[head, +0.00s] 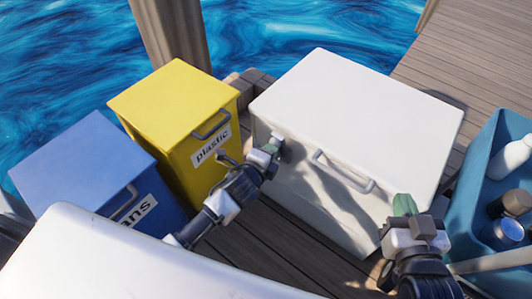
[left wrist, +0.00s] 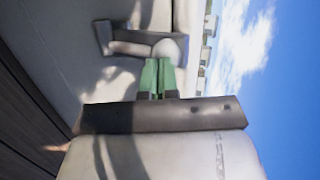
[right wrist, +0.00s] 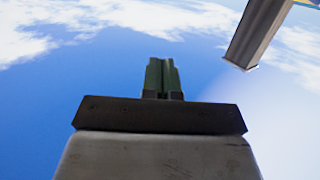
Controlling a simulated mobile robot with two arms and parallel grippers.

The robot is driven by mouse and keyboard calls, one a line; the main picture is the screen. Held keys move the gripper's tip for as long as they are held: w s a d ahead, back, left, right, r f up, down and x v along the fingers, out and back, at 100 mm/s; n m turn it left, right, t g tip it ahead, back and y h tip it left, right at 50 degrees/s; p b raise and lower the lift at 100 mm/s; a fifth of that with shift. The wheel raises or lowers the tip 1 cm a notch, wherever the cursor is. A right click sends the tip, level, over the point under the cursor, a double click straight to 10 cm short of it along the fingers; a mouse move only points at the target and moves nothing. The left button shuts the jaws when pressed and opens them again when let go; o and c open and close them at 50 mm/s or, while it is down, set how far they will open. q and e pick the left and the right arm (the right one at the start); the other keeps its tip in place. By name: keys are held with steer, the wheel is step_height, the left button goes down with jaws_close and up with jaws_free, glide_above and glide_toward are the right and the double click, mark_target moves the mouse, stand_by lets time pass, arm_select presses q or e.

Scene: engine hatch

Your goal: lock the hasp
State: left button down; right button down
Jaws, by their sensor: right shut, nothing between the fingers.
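The large white box (head: 355,95) stands on the deck with its lid down. A small pale fitting (head: 277,138), likely the hasp, sits on its front near the upper left corner. My left gripper (head: 270,149) is at this fitting with its green fingers close together. In the left wrist view the fingertips (left wrist: 158,66) lie just below a rounded pale piece (left wrist: 168,48) beside a grey bracket (left wrist: 125,40); contact is unclear. My right gripper (head: 404,205) is shut and empty in front of the box's right side. Its fingers (right wrist: 163,72) show only sky beyond.
A grey handle (head: 342,172) sticks out of the box front between my grippers. A yellow plastic bin (head: 172,105) and a blue bin (head: 80,155) stand at the left. A blue crate (head: 478,160) with bottles and cans stands at the right. Water lies behind.

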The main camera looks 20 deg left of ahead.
mark_target(276, 142)
arm_select(q)
steer(key=w+p, duration=0.1)
steer(key=p, duration=0.1)
steer(key=r+g+p, duration=0.1)
steer(key=p, duration=0.2)
steer(key=shift+w+d+r, duration=0.15)
steer(key=shift+w+d, duration=0.15)
steer(key=shift+w, duration=0.1)
steer(key=shift+w+d+p, duration=0.15)
steer(key=shift+w+p, duration=0.2)
steer(key=shift+p, duration=0.1)
arm_select(e)
steer(key=s+d+f+g+h, duration=0.1)
steer(key=s+d+f+g, duration=0.1)
steer(key=s+g, duration=0.4)
steer(key=s+d+f+g+h, duration=0.2)
steer(key=s+d+f+g, duration=0.1)
steer(key=s+f+g, duration=0.2)
steer(key=shift+s+f+m+g, duration=0.15)
steer(key=shift+s+m+g, duration=0.15)
steer(key=shift+s+g, duration=0.5)
arm_select(q)
steer(key=shift+r, duration=0.15)
arm_select(e)
steer(key=shift+d+f, duration=0.1)
